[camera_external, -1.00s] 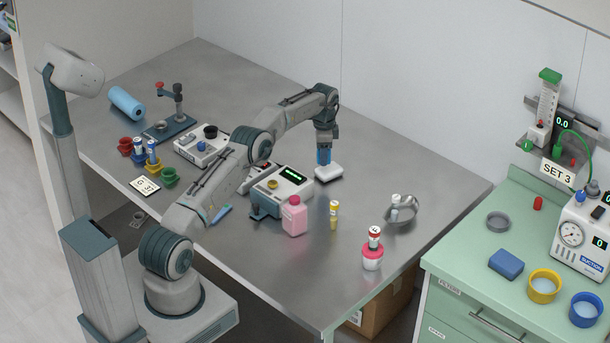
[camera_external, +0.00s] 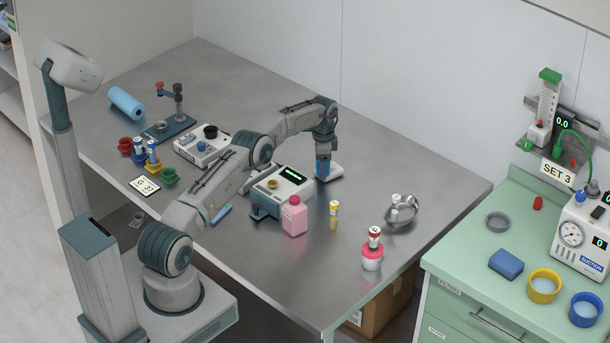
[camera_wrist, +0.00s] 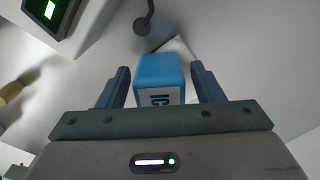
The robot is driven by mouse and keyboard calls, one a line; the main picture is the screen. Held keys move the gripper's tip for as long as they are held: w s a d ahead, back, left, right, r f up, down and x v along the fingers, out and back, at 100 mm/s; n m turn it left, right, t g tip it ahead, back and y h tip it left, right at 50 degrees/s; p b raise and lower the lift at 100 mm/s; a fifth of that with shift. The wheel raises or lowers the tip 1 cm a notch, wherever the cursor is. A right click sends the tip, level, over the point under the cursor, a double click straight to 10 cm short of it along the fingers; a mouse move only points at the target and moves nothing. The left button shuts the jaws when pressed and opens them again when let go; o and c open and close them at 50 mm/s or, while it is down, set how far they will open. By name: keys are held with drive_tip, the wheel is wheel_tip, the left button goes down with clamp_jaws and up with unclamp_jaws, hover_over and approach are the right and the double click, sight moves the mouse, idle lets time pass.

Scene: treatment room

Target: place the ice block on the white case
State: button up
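The ice block (camera_external: 322,171) is a blue block. The white case (camera_external: 337,172) is a small flat white box on the metal table. The block covers its left part in the external view. In the wrist view, part of a white shape, likely the case (camera_wrist: 178,46), shows behind the block. I cannot tell whether the block touches the case.
A device with a green display (camera_external: 284,187) stands just left of the case, with a pink bottle (camera_external: 294,217) in front. The table behind the case is clear.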

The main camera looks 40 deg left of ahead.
drive_tip(key=shift+r, duration=0.1)
wheel_tip(320, 180, up, 11)
drive_tip(key=shift+f, duration=0.2)
drive_tip(key=s+d+r+n+t, duration=0.1)
drive_tip(key=s+d+r, duration=0.2)
drive_tip(key=r, duration=0.5)
drive_tip(key=s+d+r+n, duration=0.1)
drive_tip(key=s+d+r, duration=0.15)
drive_tip(key=r, duration=0.55)
drive_tip(key=s+d+r+n+t, duration=0.1)
drive_tip(key=s+d+r, duration=0.1)
drive_tip(key=s+r, duration=0.3)
drive_tip(key=s+d+r+n, duration=0.1)
drive_tip(key=s+d+r, duration=0.1)
drive_tip(key=s, duration=0.5)
drive_tip(key=s+d+f+n+t, duration=0.1)
drive_tip(key=s+f+n, duration=0.1)
drive_tip(key=s, duration=1.3)
drive_tip(key=s+d+f+n, duration=0.2)
drive_tip(key=s+f+n, duration=0.1)
drive_tip(key=s, duration=1.3)
drive_tip(key=shift+d+f+t+p, duration=0.3)
drive_tip(key=shift+f+t+p, duration=0.1)
drive_tip(key=shift+f, duration=0.25)
